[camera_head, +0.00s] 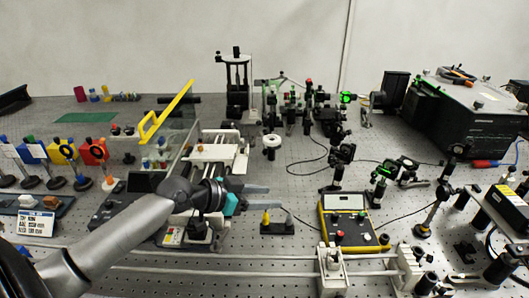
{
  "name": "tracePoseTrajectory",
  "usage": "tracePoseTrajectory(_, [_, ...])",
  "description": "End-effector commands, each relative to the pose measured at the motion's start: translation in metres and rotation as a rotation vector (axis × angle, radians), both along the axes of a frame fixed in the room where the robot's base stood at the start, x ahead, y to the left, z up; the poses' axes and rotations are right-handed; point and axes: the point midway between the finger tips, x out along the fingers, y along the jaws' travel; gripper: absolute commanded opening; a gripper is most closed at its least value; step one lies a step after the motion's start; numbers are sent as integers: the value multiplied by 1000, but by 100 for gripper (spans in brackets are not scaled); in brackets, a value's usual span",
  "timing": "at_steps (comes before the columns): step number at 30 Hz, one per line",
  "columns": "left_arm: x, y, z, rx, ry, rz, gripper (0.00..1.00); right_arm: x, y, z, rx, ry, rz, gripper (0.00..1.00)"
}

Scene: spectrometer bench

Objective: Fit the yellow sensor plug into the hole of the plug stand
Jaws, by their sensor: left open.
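A small yellow sensor plug (266,217) stands upright at the left part of a low black plug stand (277,229) on the bench, right of my left gripper's wrist. A grey pin-like piece (289,219) stands at the right part of the same stand. I cannot tell how deep the yellow plug sits, and no empty hole can be made out. My left gripper (276,196) is open and empty, with its grey fingers pointing right, just behind and above the plug in the picture. My right gripper is not in view.
A yellow-framed meter (347,222) stands right of the stand, with a cable near it. A stage with a white plate (213,153) lies behind my left arm. A rail with white blocks (331,272) runs along the front. Bare bench shows in front of the stand.

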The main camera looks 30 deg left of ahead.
Motion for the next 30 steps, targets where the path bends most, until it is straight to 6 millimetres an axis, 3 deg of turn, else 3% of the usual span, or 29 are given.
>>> tracePoseTrajectory(1, [0,0,17,5,-4,-2,54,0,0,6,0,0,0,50])
tracePoseTrajectory(6, [0,0,59,5,-4,-2,54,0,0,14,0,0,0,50])
tracePoseTrajectory(15, [0,0,111,2,-1,0,54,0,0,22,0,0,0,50])
tracePoseTrajectory(21, [-1,0,121,0,1,-1,54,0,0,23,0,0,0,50])
tracePoseTrajectory(30, [-1,0,121,0,1,-1,54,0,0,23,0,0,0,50])
